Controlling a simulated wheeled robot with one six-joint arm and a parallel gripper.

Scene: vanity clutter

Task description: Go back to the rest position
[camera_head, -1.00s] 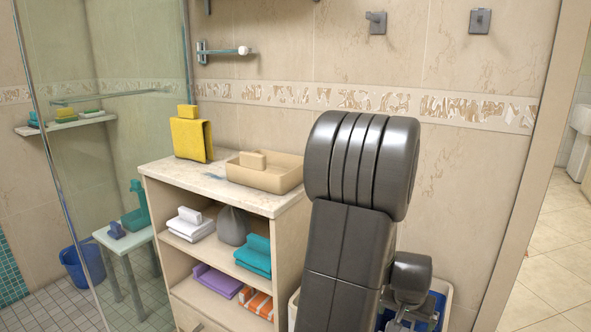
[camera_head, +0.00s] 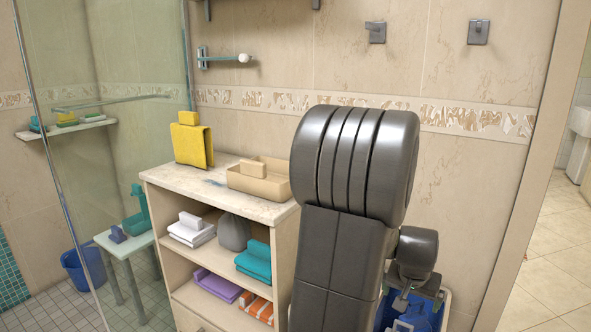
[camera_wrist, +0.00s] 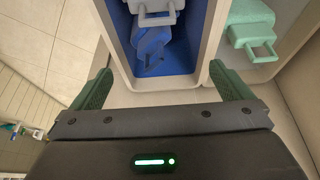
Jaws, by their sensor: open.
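My gripper (camera_wrist: 163,90) is open in the wrist view, with its two green-padded fingers wide apart and nothing between them. Just beyond the fingers is a pale bin (camera_wrist: 208,45) with blue cloth (camera_wrist: 150,45) and a grey handled piece (camera_wrist: 155,14) in it. In the head view my folded arm fills the middle right. My gripper (camera_head: 408,308) shows there only in part, low beside the arm and over the bin with blue inside (camera_head: 440,318).
A shelf unit (camera_head: 290,232) stands left of my arm, with a tan tray (camera_head: 258,188) and a yellow towel (camera_head: 192,148) on top and folded towels inside. A second bin holds a green handled piece (camera_wrist: 250,35). A glass shower panel (camera_head: 120,120) is further left. Open floor (camera_head: 560,240) lies right.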

